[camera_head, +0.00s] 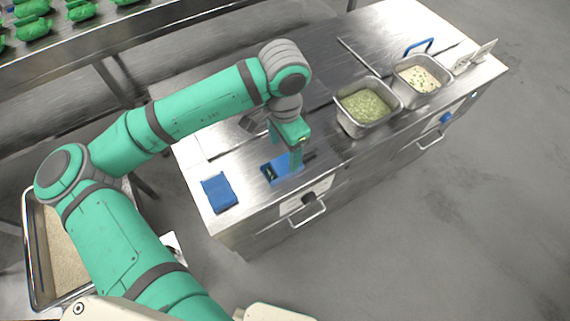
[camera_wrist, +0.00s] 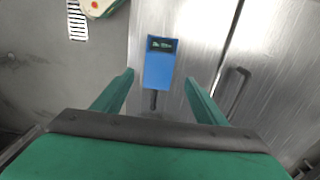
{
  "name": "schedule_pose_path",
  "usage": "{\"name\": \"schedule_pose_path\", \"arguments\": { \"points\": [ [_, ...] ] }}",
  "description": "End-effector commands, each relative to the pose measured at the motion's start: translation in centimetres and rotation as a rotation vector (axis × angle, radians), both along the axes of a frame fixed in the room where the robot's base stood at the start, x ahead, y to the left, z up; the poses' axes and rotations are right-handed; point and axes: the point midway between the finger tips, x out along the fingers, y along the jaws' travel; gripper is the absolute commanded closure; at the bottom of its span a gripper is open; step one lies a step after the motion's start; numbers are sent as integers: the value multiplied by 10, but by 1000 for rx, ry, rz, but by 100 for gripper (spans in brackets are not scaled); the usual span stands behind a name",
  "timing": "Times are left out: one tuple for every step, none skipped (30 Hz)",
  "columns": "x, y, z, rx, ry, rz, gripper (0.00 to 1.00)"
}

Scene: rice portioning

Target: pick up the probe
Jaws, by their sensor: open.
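The probe (camera_wrist: 160,65) has a blue body with a small lit display at its far end and a dark narrow part at its near end. It lies on the steel counter (camera_head: 225,150) and also shows in the head view (camera_head: 270,172), partly covered by my gripper (camera_head: 295,158). My gripper is open above the probe. In the wrist view its two green fingers (camera_wrist: 159,79) stand apart, one on each side of the probe, with gaps between. Whether the fingertips are down at the probe's height is hard to tell.
A folded blue cloth (camera_head: 219,193) lies left of the probe near the counter's front edge. Two steel pans, one of green food (camera_head: 366,105) and one of pale food (camera_head: 419,79), stand to the right. A drawer handle (camera_head: 308,214) juts from the counter front.

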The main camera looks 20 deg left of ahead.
Motion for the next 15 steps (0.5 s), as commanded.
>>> {"name": "schedule_pose_path", "arguments": {
  "points": [
    [0,0,-5,-1,0,1,34],
    [0,0,-7,-1,0,1,34],
    [0,0,-9,-1,0,1,34],
    [0,0,-10,-1,1,1,34],
    [0,0,-11,-1,1,1,34],
    [0,0,-14,-1,0,1,34],
    [0,0,-16,-1,-1,1,34],
    [0,-1,-20,-1,0,1,34],
    [-1,-1,-25,-1,1,2,34],
    [-1,-2,-30,-1,1,2,34],
    [-1,-2,-34,-1,1,2,34],
    [0,-3,-40,-1,1,2,34],
    [-1,-3,-44,-1,1,2,34],
    [-1,-3,-48,-1,1,3,34],
    [0,-3,-53,-3,0,4,34]
  ]
}}
